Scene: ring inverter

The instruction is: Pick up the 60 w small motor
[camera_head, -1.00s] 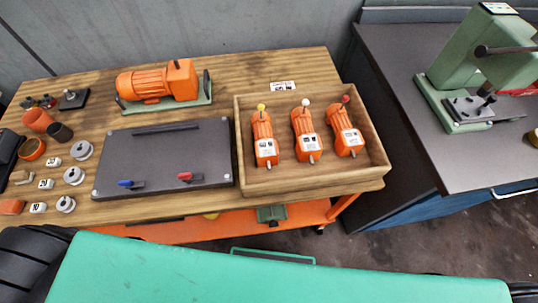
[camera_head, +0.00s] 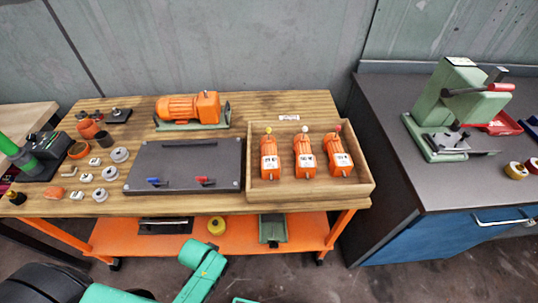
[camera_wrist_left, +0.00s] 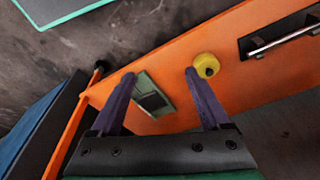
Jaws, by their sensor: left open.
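Three small orange motors stand in a wooden tray (camera_head: 312,190) at the right end of the wooden bench: one with a yellow tip (camera_head: 269,158), one with a white tip (camera_head: 304,156), one with a red tip (camera_head: 338,158). Each has a white label, too small to read, so I cannot tell which is the 60 w one. My left gripper (camera_wrist_left: 159,75) is open and empty in the left wrist view, above the bench's orange lower shelf. No motor shows in that view. My right gripper is not in view.
A dark panel (camera_head: 184,166) with a blue and a red handle lies left of the tray. A larger orange motor (camera_head: 188,107) sits behind it. Rings and cups crowd the bench's left end. A green press (camera_head: 455,105) stands on the grey counter at right.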

